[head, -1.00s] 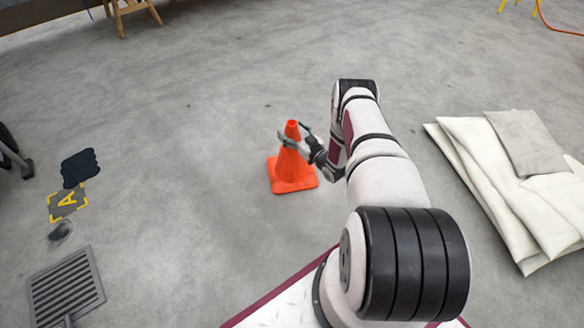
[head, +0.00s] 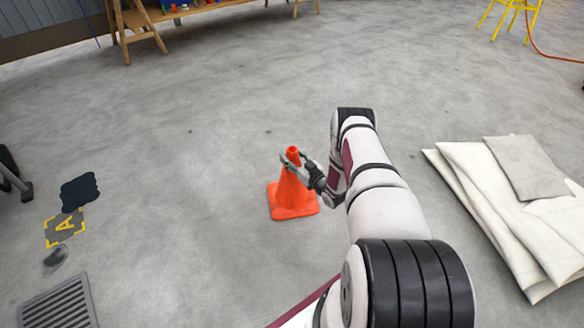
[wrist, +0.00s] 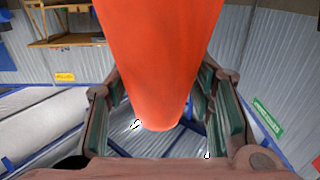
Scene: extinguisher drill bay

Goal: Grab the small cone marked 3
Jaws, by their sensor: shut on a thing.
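An orange traffic cone (head: 292,203) stands upright with its square base on or close to the grey floor, in the middle of the head view. My gripper (head: 292,164) is shut on its upper part, reaching in from the right. In the wrist view the cone (wrist: 158,60) fills the space between the two fingers of my gripper (wrist: 160,105). No number shows on the sides of the cone that I see, so I cannot tell its marking.
Folded white sheets (head: 497,205) lie on the floor at the right. A floor grate (head: 58,303), a dark patch (head: 79,192) and a yellow-marked "A" plate (head: 64,227) are at the left. A wooden bench (head: 190,12) stands at the back. The floor beyond the cone is clear.

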